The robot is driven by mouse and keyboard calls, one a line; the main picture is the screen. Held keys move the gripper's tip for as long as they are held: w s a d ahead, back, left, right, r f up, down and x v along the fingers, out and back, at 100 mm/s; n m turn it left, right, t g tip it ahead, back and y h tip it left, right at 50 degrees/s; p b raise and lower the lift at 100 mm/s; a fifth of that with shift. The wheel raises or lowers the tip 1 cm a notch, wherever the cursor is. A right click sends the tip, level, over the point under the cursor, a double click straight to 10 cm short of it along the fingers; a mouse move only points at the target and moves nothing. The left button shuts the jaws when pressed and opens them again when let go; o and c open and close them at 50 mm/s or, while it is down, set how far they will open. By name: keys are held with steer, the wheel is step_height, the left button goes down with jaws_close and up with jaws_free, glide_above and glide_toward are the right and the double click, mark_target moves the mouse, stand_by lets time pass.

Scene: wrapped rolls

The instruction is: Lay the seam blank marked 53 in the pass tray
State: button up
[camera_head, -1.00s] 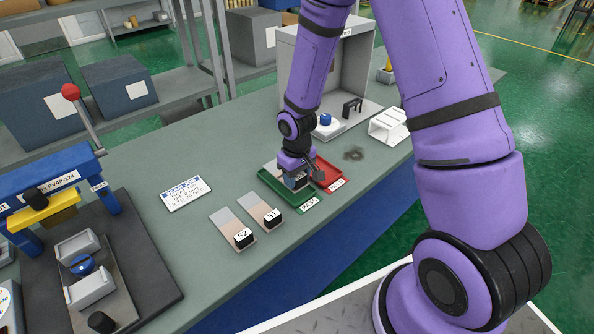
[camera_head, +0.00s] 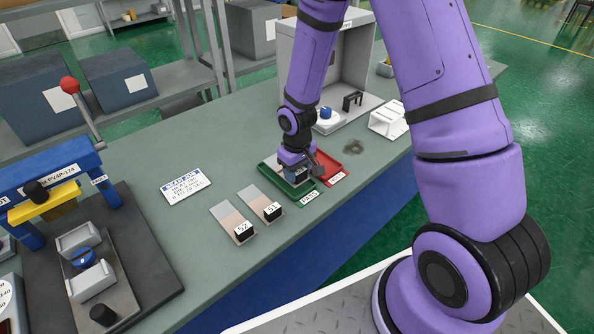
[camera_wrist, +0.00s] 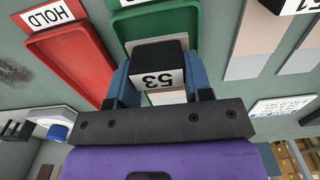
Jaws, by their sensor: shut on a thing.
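The seam blank marked 53 (camera_wrist: 158,77) shows in the wrist view, its black end block and white label between the two blue fingers of my gripper (camera_wrist: 160,88). My gripper (camera_head: 297,175) is shut on it, low over the green pass tray (camera_head: 279,183) in the head view. The pass tray (camera_wrist: 150,18) spreads under and beyond the blank in the wrist view. I cannot tell whether the blank touches the tray floor. My gripper mostly hides the blank in the head view.
The red hold tray (camera_head: 331,168) is right beside the pass tray. Blanks marked 52 (camera_head: 232,219) and 51 (camera_head: 261,201) lie to the left on the bench. A printed card (camera_head: 185,187), a blue press (camera_head: 45,185) and a grey booth (camera_head: 350,65) stand around.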

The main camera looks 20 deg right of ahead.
steer(key=shift+f, duration=1.4)
steer(key=o, duration=1.1)
steer(key=shift+c, duration=0.2)
steer(key=shift+r, duration=5.4)
steer(key=shift+r, duration=0.1)
